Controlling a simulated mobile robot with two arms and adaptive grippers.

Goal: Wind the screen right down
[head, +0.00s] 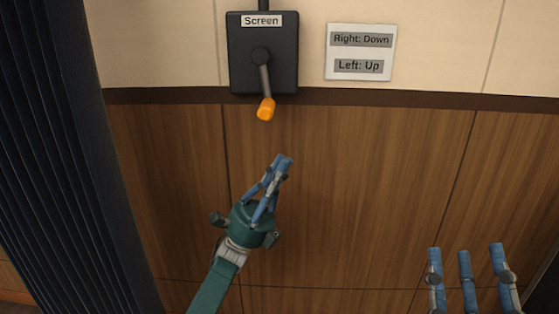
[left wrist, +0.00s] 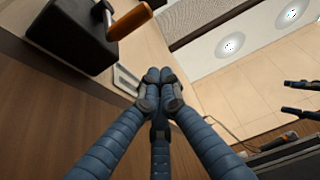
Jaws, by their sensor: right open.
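The screen winder is a black wall box (head: 283,72) labelled "Screen", with a crank arm (head: 265,75) hanging almost straight down to an orange knob (head: 266,109). The box (left wrist: 65,38) and the orange knob (left wrist: 130,23) also show at the top left of the left wrist view. My left gripper (head: 283,162) is below the knob and apart from it. Its fingertips are together with nothing visible between them, also in the left wrist view (left wrist: 158,78). My right gripper (head: 466,255) is open and empty at the lower right, in front of the wood panelling.
A white sign (head: 360,52) right of the box reads "Right: Down" and "Left: Up". A dark ledge strip (head: 420,100) runs along the wall under the box. A dark pleated curtain (head: 60,150) hangs at the left. The panelling around my left gripper is clear.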

